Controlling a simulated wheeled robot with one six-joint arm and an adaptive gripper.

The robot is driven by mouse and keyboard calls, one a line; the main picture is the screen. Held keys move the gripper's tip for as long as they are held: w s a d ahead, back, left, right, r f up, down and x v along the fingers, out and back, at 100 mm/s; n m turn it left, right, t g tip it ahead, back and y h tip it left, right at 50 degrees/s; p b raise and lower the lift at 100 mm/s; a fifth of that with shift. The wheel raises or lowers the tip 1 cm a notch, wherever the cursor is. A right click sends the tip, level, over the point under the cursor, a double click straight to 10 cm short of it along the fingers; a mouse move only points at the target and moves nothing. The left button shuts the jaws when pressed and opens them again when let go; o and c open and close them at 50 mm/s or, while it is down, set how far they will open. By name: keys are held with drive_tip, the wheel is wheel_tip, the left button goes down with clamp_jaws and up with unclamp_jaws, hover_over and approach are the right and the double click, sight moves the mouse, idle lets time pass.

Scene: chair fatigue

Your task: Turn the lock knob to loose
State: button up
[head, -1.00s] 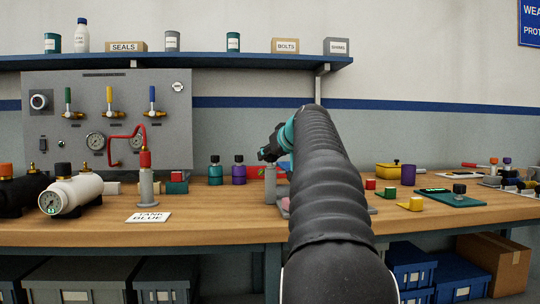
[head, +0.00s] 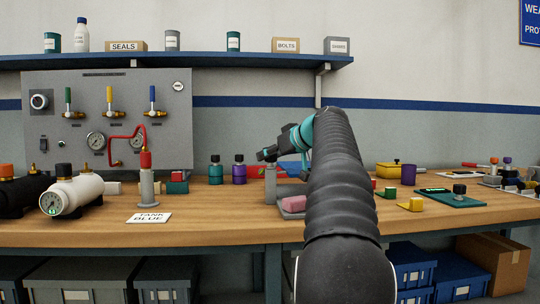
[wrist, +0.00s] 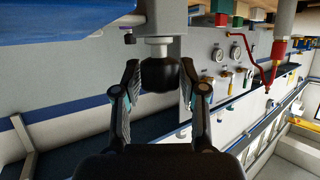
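A black knob (wrist: 160,74) sits on a pale stem at the end of a grey post in the wrist view, where the scene looks upside down. In the head view my gripper (head: 267,154) is at the top of the grey post (head: 270,185), and the black knob cannot be made out there. No lock marking is readable.
A red-topped post (head: 147,185) and white tank (head: 75,195) are farther left. Bench front is mostly clear.

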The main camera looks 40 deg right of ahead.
drive_tip(key=shift+o, duration=0.9)
drive_tip(key=v, duration=1.2)
drive_tip(key=shift+a+f, duration=0.1)
drive_tip(key=shift+a, duration=0.1)
